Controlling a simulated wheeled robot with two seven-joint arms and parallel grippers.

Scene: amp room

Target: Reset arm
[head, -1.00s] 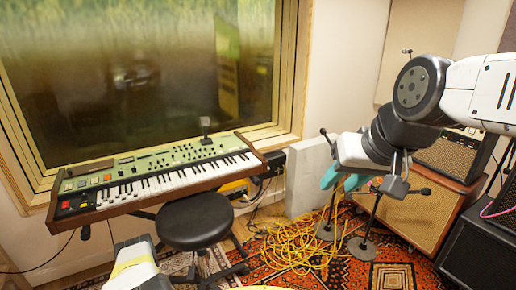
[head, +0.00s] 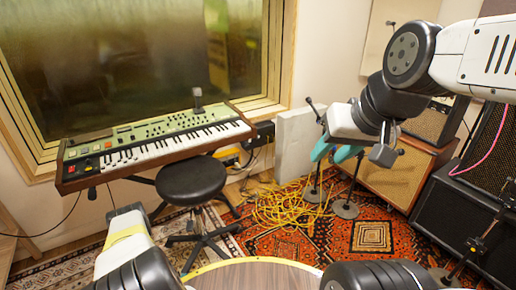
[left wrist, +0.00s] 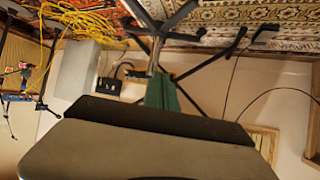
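My right arm comes in from the right in the head view. A broad dark shape fills the bottom of that view.
A keyboard synthesizer (head: 155,140) stands under the window at left, with a black stool (head: 190,180) in front. Yellow cables (head: 280,207) lie on the patterned rug (head: 280,240). Amplifiers (head: 400,172) line the right side. A round brown top (head: 250,276) with a yellow rim is at the bottom.

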